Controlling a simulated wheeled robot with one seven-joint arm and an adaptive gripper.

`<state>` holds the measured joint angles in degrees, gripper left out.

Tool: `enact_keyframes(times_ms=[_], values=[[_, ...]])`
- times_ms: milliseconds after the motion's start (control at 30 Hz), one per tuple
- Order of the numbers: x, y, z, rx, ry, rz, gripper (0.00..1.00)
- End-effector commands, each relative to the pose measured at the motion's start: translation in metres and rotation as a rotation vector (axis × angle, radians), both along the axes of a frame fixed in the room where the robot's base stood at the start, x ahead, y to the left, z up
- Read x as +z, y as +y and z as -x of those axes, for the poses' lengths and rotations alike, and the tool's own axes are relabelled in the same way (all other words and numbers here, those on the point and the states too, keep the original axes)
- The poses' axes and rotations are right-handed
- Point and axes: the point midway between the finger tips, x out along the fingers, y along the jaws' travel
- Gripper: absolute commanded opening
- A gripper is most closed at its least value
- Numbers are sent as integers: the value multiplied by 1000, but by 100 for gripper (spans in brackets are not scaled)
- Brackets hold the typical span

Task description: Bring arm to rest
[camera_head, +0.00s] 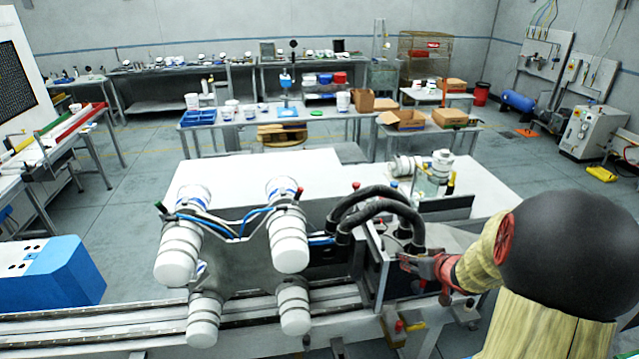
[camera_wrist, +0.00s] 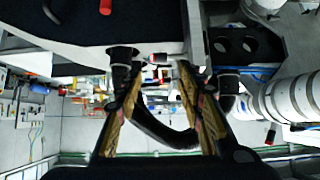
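My arm reaches in from the lower right in the head view, with a black rounded joint and a tan-patterned section. My gripper (camera_head: 410,262) is at its end, red and dark, close to the grey machine block (camera_head: 366,268) with thick black hoses (camera_head: 375,205). Whether it touches the block cannot be told. In the wrist view my gripper (camera_wrist: 158,70) has its two tan fingers apart with a clear gap between the tips. A black hose loop (camera_wrist: 165,135) shows between the fingers. Nothing is seen held.
A white table (camera_head: 265,172) lies behind the machine. Farther back are benches with blue bins (camera_head: 198,117) and cardboard boxes (camera_head: 402,119). A blue cabinet (camera_head: 55,275) stands at left.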

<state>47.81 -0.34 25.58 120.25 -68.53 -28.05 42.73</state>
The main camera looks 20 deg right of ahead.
Motion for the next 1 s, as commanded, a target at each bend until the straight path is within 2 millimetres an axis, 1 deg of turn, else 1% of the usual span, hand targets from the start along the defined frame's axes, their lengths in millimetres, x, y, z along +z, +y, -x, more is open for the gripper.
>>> enact_keyframes(times_ms=[167,267,367,400,433,467,500,533,567,600,667,700,767,800,867,900,967,1000], values=[[-2,-1,1,12,12,22,38],[-14,-17,17,-14,92,83,38],[-37,-37,56,-107,234,122,38],[-40,-44,76,-158,296,133,38],[-38,-48,91,-194,341,142,38],[-37,-48,105,-226,383,146,38],[-35,-43,120,-260,434,148,38],[-34,-35,130,-278,470,147,38],[-32,-26,138,-294,503,141,38],[-29,-9,149,-306,544,131,38],[-24,23,161,-309,594,103,38],[-22,48,168,-301,620,80,38],[-20,88,176,-273,644,43,38],[-19,114,181,-248,653,17,38],[-17,155,188,-199,655,-21,38],[-17,181,191,-162,650,-43,38],[-16,218,197,-103,632,-73,38],[-15,240,200,-63,614,-87,38]])
